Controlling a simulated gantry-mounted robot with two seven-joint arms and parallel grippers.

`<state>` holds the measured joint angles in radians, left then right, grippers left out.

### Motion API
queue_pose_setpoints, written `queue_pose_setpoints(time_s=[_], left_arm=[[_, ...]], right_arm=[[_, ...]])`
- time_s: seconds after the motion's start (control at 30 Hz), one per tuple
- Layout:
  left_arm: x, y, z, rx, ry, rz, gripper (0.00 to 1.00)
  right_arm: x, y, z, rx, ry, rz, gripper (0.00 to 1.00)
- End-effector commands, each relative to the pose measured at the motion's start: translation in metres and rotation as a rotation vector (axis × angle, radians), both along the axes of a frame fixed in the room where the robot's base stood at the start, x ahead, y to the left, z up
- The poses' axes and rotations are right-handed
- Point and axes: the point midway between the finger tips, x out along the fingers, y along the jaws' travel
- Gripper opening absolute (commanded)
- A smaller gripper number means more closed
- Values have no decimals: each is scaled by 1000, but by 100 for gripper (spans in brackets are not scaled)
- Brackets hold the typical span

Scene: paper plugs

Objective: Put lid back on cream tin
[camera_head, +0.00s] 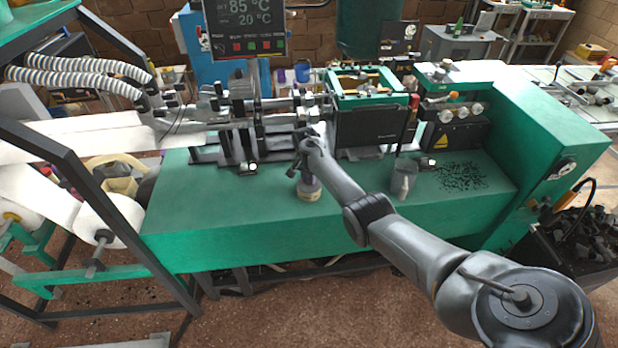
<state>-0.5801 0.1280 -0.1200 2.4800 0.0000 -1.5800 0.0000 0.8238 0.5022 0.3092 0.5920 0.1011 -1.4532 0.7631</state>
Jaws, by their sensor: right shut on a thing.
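The cream tin (309,190) stands upright on the front part of the green machine top. It is small, pale at the base with a purplish band higher up. My right gripper (300,170) reaches in from the lower right and points down at the top of the tin. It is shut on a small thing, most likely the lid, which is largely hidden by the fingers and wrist. I cannot tell whether the lid touches the tin's rim. My left gripper is not in view.
The green machine top (230,210) is clear to the left of the tin. Machine parts (240,150) stand close behind. A grey metal cup-like piece (403,180) stands to the right, and dark granules (462,177) lie scattered beyond it.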

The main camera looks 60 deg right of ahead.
Motion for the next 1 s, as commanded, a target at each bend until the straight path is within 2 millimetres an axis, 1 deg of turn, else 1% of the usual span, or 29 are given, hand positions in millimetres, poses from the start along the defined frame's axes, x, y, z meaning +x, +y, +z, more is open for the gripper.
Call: queue_pose_setpoints(time_s=[0.1,0.13,0.3,0.33,0.5,0.53,0.6,0.7,1.0], left_arm=[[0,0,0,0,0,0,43],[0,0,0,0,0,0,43],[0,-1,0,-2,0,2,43],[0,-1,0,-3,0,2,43],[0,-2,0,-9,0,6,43],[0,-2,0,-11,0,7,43],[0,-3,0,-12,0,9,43],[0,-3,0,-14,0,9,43],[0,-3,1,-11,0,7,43]], right_arm=[[0,0,0,0,0,0,0],[0,0,0,0,0,0,20],[0,0,0,0,0,0,46],[0,0,0,0,0,0,48],[0,0,0,0,0,0,48],[0,0,0,0,0,0,50],[0,0,0,0,0,0,61],[0,0,0,0,0,0,74],[0,0,1,0,0,0,74]])
